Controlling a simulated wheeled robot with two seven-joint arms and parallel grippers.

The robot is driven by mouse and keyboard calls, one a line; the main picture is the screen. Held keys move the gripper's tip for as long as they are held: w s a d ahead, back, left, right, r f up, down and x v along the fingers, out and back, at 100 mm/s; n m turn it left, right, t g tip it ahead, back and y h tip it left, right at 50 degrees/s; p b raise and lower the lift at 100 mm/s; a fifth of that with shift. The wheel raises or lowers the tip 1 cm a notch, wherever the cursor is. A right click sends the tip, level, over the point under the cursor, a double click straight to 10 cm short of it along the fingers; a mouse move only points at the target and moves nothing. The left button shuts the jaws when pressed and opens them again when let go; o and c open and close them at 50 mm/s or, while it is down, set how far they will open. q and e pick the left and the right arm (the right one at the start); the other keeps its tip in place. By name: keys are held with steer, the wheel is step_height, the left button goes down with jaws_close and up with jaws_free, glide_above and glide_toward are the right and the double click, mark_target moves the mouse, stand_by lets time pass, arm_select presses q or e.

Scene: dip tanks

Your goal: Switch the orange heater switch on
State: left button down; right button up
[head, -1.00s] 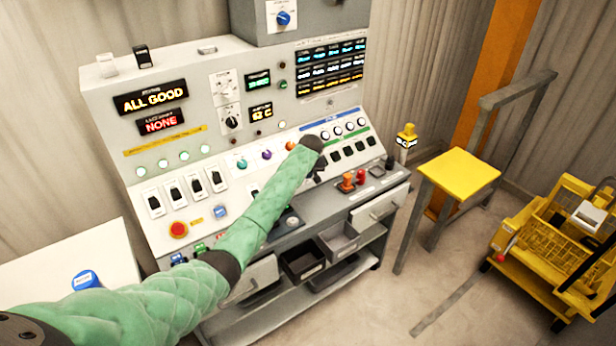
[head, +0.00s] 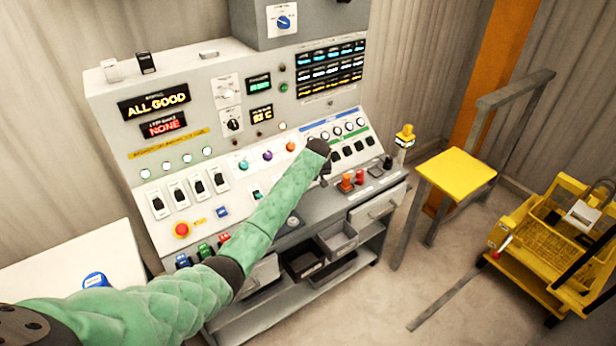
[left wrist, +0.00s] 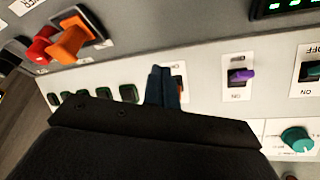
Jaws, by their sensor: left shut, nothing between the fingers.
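The orange heater switch (left wrist: 181,88) shows in the left wrist view only as a sliver of orange on a white plate, mostly hidden behind my left gripper's fingers. My left gripper (left wrist: 164,76) is shut and empty, its fingertips in front of or beside that switch; I cannot tell whether they touch it. In the head view my left gripper (head: 325,178) hangs at the sloped panel, and my arm hides the switch. A purple switch (left wrist: 240,77) and a teal switch (left wrist: 311,71) sit to the right in the wrist view. My right gripper is not in view.
Orange (left wrist: 70,44) and red (left wrist: 40,46) handles stand up near my gripper at upper left in the wrist view. A row of dark green-edged switches (left wrist: 98,93) is beside it. An orange knob (head: 290,146) sits above my forearm. A yellow stool (head: 459,167) stands right of the console.

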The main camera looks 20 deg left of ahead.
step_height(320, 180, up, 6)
steer(key=p, duration=0.5)
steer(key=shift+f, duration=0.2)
stand_by(0.5)
